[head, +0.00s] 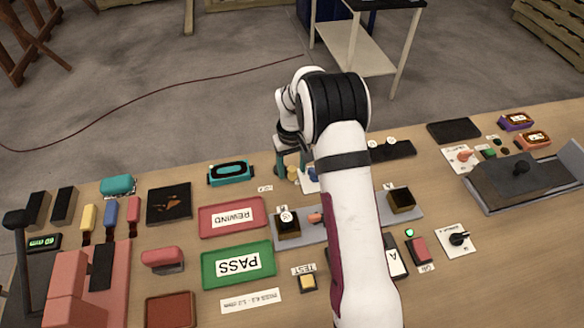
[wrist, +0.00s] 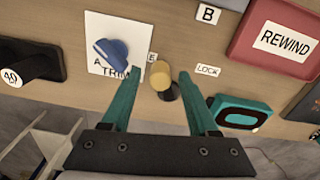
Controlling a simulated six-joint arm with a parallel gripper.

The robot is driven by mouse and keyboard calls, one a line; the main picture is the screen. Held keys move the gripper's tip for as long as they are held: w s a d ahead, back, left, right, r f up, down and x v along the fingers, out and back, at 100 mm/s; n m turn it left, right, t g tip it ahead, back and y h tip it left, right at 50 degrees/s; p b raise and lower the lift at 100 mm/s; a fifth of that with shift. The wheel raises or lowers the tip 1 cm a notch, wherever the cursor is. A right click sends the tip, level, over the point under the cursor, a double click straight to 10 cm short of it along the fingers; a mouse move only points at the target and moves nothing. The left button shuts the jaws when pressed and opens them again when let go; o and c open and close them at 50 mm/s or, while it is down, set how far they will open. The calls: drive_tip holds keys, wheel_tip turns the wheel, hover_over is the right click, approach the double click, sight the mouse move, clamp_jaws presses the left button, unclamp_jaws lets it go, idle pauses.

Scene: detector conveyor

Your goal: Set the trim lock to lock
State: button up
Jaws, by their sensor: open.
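The trim lock is a small yellow-capped lever (wrist: 160,74) on a dark base, seen in the wrist view. A LOCK label (wrist: 207,70) lies to its right there; another label (wrist: 152,57), mostly hidden, lies to its left. My gripper (wrist: 161,76) is open, with its teal fingers on either side of the yellow cap and gaps visible on both sides. In the head view my gripper (head: 291,170) is at the table's far edge, with the LOCK label (head: 265,188) to its left. My arm hides part of this area.
A blue knob (wrist: 112,52) on a white TRIM plate sits close to the left finger in the wrist view. A teal-framed black device (wrist: 240,113) is close to the right finger. The red REWIND tray (head: 232,217) and green PASS tray (head: 238,265) are nearer.

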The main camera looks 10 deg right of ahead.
drive_tip(key=shift+f, duration=0.4)
clamp_jaws()
